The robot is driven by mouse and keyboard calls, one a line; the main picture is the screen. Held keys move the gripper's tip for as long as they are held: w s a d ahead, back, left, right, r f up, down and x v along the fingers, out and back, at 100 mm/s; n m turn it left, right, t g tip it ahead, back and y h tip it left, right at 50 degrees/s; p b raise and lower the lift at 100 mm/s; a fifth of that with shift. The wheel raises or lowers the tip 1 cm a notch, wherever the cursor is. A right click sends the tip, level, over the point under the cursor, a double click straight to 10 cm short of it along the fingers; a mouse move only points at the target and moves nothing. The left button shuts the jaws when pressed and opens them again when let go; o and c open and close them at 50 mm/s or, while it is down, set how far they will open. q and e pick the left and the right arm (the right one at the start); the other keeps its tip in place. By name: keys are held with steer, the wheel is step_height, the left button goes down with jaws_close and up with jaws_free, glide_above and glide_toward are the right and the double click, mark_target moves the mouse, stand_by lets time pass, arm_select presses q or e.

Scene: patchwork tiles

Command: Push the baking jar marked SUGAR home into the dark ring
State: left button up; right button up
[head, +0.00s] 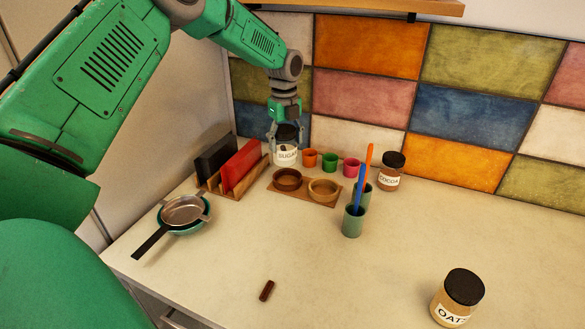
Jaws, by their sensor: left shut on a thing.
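The SUGAR jar (285,156), with a dark lid and white label, is upright behind the wooden ring board. My left gripper (287,131) comes down from above and is shut on the jar near its lid. The dark ring (287,187) is on the left of the board, below the jar in the picture. I cannot tell whether the jar touches the counter or hangs just above it. A lighter wooden ring (324,200) sits to the right on the same board (305,199). My right gripper is not in view.
Small orange (310,158), green (330,162) and pink (351,167) cups stand right of the jar. A rack with red and black boards (240,166) is on the left. A COCOA jar (390,172), green cups (352,222), pan (183,211) and OATS jar (456,298) stand around. The front middle is mostly clear.

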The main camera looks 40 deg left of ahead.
mark_target(287, 130)
arm_select(q)
steer(key=f, duration=0.3)
steer(key=shift+w+d+f, duration=0.2)
steer(key=shift+d+f, duration=0.1)
steer(key=shift+f, duration=0.05)
steer(key=shift+w+d+f, duration=0.1)
steer(key=shift+d+f, duration=0.1)
steer(key=shift+f, duration=0.1)
steer(key=shift+d+f+p, duration=0.2)
steer(key=shift+f+p, duration=0.2)
steer(key=shift+f, duration=0.6)
steer(key=shift+c, duration=0.7)
steer(key=shift+s+a+f, duration=0.1)
steer(key=shift+s+f, duration=0.35)
steer(key=shift+s, duration=0.05)
steer(key=shift+c, duration=0.3)
steer(key=o, duration=1.6)
steer(key=shift+a+f, duration=0.1)
steer(key=shift+f, duration=0.05)
steer(key=shift+w+a+f, duration=0.25)
steer(key=shift+w+a, duration=0.05)
steer(key=shift+w, duration=0.15)
step_height(287, 130, up, 12)
steer(key=shift+s+r+b, duration=0.15)
steer(key=shift+b, duration=0.35)
steer(key=shift+r, duration=0.15)
steer(key=shift+d+r, duration=0.1)
steer(key=shift+d, duration=0.1)
